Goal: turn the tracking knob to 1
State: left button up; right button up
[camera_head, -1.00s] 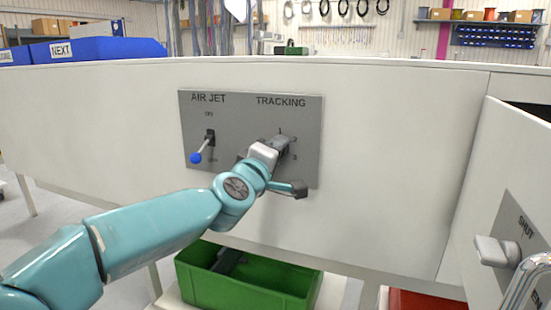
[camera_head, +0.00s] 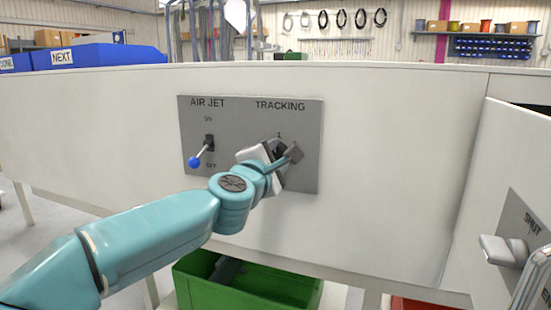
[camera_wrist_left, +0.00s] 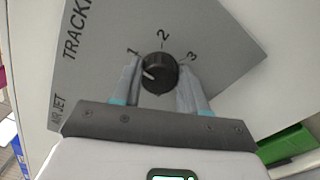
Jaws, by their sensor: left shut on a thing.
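The tracking knob (camera_wrist_left: 160,73) is round and black, with a white pointer line, on a grey panel (camera_head: 230,165). In the left wrist view its pointer is toward the left, on the side of the numeral 1 (camera_wrist_left: 133,51). The numerals 2 (camera_wrist_left: 163,38) and 3 (camera_wrist_left: 192,57) lie around it. My left gripper (camera_wrist_left: 160,84) has one finger on each side of the knob and is shut on it. In the head view my left gripper (camera_head: 278,152) covers most of the knob.
The air jet switch (camera_head: 204,150) with a blue tip is left of the knob on the same panel. A green bin (camera_head: 245,290) stands below. A grey handle (camera_head: 500,252) is on a panel at the right. Blue bins (camera_head: 110,54) stand behind at the left.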

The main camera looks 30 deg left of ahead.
dwell(0.4)
pick_arm(q)
jog(key=o, duration=1.1)
jog(key=shift+c, duration=0.2)
jog(key=p+v, duration=0.2)
jog(key=v, duration=1.4)
jog(key=shift+s+p, duration=0.2)
jog(key=shift+p, duration=0.2)
